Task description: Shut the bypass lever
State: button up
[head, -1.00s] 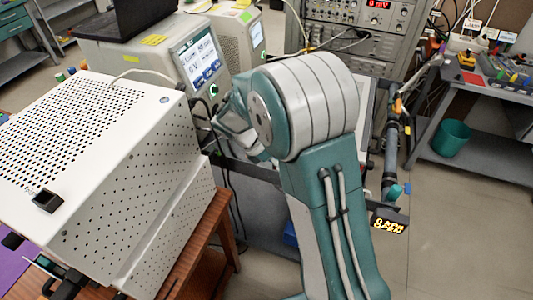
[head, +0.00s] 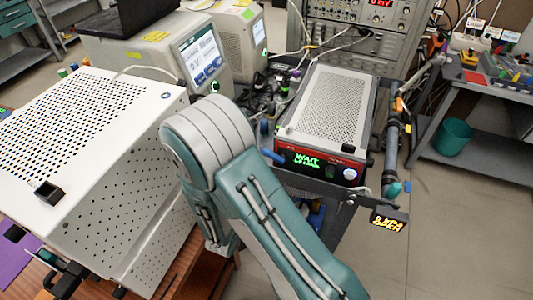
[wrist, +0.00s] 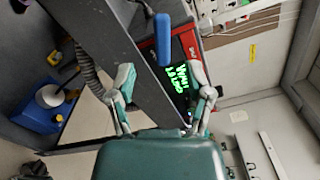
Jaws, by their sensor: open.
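A blue lever (head: 272,155) sticks out at the left front corner of the instrument with a red-edged front. It also shows in the wrist view (wrist: 162,40), upright in the picture, above and between my fingertips. My gripper (wrist: 160,88) is open and empty, with a finger on either side and the lever beyond the tips, apart from them. In the head view my own arm hides the gripper. A pipe (head: 392,145) at the right carries orange and teal parts, and a small display (head: 388,221) on it reads "OPEN". No label shows which part is the bypass lever.
The red-edged instrument (head: 318,158) shows green "WAIT" text and sits on a dark cart (head: 350,196). A white perforated box (head: 135,190) stands on a wooden table at left. A blue container (wrist: 50,110) is low at left in the wrist view.

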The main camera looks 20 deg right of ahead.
aim_at(266, 155)
jog(key=x, duration=0.9)
jog(key=shift+w+d, duration=0.25)
jog(key=shift+w, duration=0.05)
